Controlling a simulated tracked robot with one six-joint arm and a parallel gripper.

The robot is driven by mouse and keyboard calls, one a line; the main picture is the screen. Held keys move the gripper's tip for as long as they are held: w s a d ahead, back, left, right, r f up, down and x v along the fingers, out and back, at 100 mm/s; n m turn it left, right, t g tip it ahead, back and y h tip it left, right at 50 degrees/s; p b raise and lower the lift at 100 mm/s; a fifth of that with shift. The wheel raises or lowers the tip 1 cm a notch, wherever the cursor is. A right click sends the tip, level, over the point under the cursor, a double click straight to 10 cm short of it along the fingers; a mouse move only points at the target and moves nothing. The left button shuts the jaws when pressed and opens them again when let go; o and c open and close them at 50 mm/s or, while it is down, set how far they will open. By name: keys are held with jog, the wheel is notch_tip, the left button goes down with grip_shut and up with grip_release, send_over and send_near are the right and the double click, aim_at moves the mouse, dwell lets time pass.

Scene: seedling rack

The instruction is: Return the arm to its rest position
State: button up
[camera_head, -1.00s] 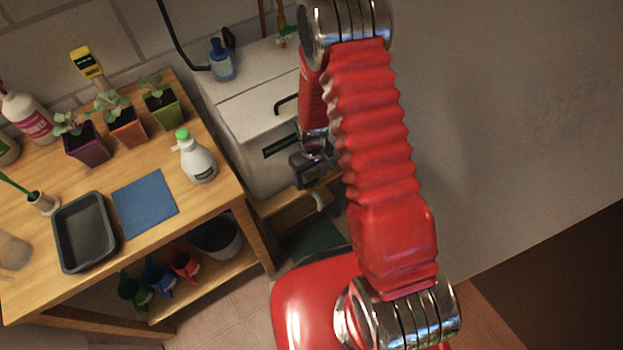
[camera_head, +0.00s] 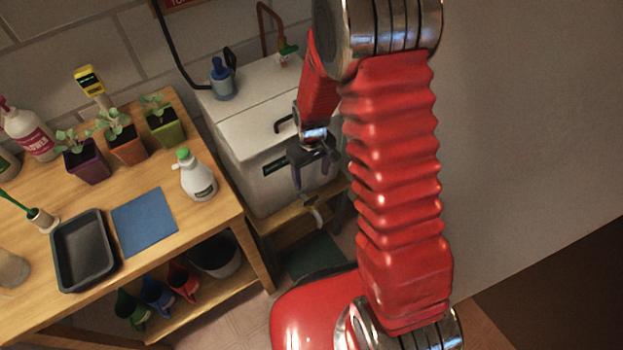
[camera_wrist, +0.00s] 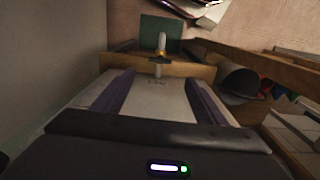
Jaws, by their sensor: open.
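My red arm rises in front of the head camera and bends down at the far side. My gripper (camera_head: 315,176) hangs at the arm's end in front of the white box's front face. Its two dark fingers are apart with nothing between them. In the wrist view the gripper (camera_wrist: 158,88) shows its two purplish fingers spread over the pale box surface.
The white lidded box (camera_head: 245,140) stands on a low wooden stand (camera_head: 270,222), with a small spout (camera_head: 317,212) low in front. A wooden bench (camera_head: 215,225) at left carries potted seedlings, a dark tray (camera_head: 83,252), a blue mat (camera_head: 145,221) and a spray bottle (camera_head: 197,178).

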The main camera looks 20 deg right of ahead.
dwell(0.7)
jog(key=s+r+m+t, duration=0.1)
jog(key=s+r+t, duration=0.1)
jog(key=s+r, duration=0.4)
jog(key=s+r+m+t, duration=0.1)
jog(key=s+r, duration=0.5)
jog(key=r, duration=1.1)
jog(key=s+r+m+t, duration=0.1)
jog(key=s+r+t, duration=0.1)
jog(key=s+r, duration=0.5)
jog(key=shift+d+r+t, duration=0.3)
jog(key=shift+d+r, duration=0.05)
jog(key=shift+r, duration=1.9)
jog(key=shift+c, duration=0.2)
